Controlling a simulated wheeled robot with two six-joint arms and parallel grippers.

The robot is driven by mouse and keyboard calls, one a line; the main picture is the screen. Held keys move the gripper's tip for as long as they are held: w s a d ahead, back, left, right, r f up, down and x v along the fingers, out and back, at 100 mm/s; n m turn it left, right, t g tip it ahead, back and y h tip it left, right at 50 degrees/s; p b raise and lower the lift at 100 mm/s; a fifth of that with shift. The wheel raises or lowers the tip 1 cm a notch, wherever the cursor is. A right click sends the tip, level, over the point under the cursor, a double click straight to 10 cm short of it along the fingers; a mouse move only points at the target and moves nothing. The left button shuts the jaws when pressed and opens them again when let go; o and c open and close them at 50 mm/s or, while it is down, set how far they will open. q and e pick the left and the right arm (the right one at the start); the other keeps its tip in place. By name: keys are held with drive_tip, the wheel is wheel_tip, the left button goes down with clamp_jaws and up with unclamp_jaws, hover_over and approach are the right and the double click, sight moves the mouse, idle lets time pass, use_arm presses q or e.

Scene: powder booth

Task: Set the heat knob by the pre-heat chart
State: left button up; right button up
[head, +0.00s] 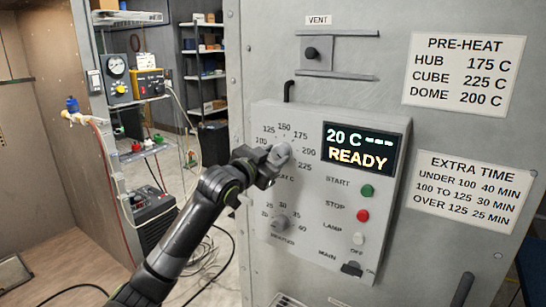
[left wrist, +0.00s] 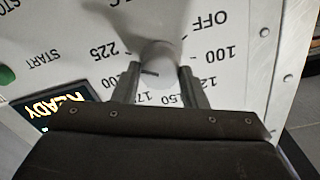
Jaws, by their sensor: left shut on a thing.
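The heat knob (head: 281,152) is grey and sits at the upper left of the control box, ringed by temperature numbers. My left gripper (head: 270,160) is at the knob. In the left wrist view its two fingers (left wrist: 158,88) are shut on the knob (left wrist: 157,62), one on each side. A short dark mark shows on the knob; which number it points at I cannot tell. The pre-heat chart (head: 464,76) reads hub 175 C, cube 225 C, dome 200 C. The display (head: 358,149) reads "20 C ---" and "READY". My right gripper is not in view.
A second knob (head: 280,223) is below the heat knob. The green start (head: 367,191), red stop (head: 362,216) and lamp (head: 358,239) buttons and the main switch (head: 351,268) are to the right. An extra-time chart (head: 470,192) hangs beside the box. Shelves stand behind at left.

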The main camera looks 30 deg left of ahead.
use_arm(q)
drive_tip(key=o, duration=1)
drive_tip(key=shift+c, duration=0.2)
drive_tip(key=shift+s+a+f, duration=0.1)
drive_tip(key=shift+s, duration=0.4)
drive_tip(key=s+a+b, duration=0.1)
drive_tip(key=s+b, duration=0.5)
drive_tip(key=s, duration=1)
drive_tip(key=shift+a+b, duration=0.35)
drive_tip(key=shift+a, duration=0.05)
drive_tip(key=shift+s, duration=0.15)
